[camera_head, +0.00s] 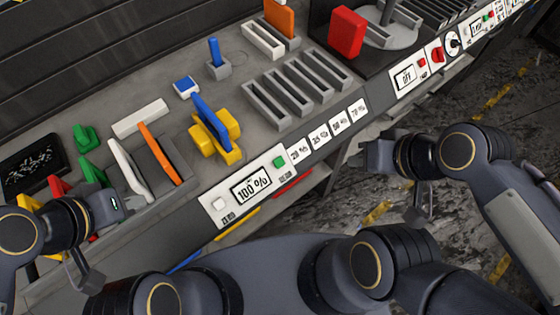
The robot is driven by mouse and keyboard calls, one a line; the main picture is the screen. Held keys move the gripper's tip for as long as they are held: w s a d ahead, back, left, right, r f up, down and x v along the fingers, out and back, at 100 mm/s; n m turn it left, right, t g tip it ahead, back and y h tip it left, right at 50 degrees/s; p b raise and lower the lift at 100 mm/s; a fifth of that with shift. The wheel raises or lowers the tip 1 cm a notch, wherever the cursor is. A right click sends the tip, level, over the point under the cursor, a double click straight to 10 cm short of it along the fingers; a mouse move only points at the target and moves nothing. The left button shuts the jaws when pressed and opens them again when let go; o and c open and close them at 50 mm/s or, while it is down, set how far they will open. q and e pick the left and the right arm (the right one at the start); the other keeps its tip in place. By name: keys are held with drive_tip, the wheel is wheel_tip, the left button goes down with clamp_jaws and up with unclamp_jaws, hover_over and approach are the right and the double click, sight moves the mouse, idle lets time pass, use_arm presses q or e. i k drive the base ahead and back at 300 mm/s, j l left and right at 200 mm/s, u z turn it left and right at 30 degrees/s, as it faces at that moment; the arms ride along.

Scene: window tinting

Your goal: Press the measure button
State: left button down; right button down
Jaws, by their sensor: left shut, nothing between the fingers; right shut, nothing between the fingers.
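A white panel (243,192) on the front edge of the bench has a display reading 100 %. The small labels under both are too small to read, so I cannot tell which is the measure button. My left gripper (106,206) is shut and empty, to the left of the panel and apart from it. My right gripper (382,156) is shut and empty, right of the panel, over the floor beyond the bench edge.
A yellow holder (229,154) with a blue piece stands just behind the panel. Grey slotted racks (268,103) are behind the percentage labels. Green, white and orange (160,154) tools stand near my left gripper. A second panel (405,76) reading OFF is at the right.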

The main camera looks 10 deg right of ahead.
sight(279, 162)
drive_tip(key=k+j+u, duration=0.2)
drive_tip(key=k, duration=0.75)
drive_tip(key=l, duration=0.1)
